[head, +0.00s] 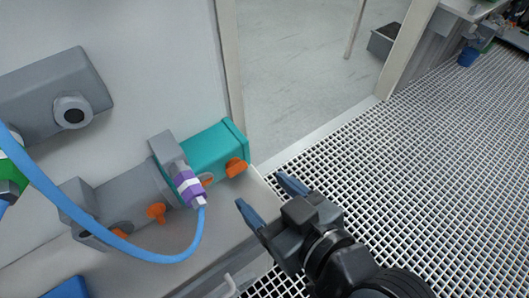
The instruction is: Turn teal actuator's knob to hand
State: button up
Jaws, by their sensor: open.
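The teal actuator (208,150) is a box-shaped body at the right end of a grey cylindrical unit (128,194) on a ledge against the wall. An orange knob (237,168) sticks out of its front face near the right end. My gripper (264,193) is open and empty. Its two blue-grey fingers point up and left toward the teal actuator. They are apart from the knob, below and to the right of it in the picture. Any marking for the knob's position is too small to read.
A purple and white connector (188,187) with a blue hose (150,256) hangs just left of the knob. Another orange knob (156,212) is on the grey unit. A grey device (52,97) is on the wall. The grated floor (430,180) at right is open.

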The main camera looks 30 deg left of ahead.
aim_at(237, 168)
jog(key=shift+x, duration=3.9)
jog(key=shift+c, duration=0.5)
jog(key=c, duration=1)
jog(key=shift+o, duration=0.2)
